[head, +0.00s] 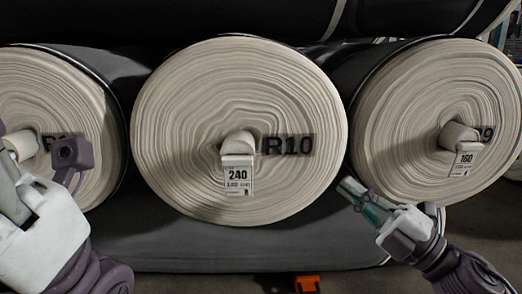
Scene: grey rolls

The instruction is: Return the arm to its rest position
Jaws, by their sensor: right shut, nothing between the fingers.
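My right gripper (352,192) comes in from the lower right, with teal-tinted fingertips. It is shut and empty, in front of the gap between the middle roll (190,110) and the right roll (400,130). My left arm shows at the lower left, in front of the left roll (60,90); I cannot make out its fingers.
The middle roll is marked R10 and carries a tag (238,176) reading 240 on its core. The right roll has a tag (463,159) reading 160. More dark rolls lie above. A grey roll (240,245) lies below, with an orange item (307,284) at the bottom edge.

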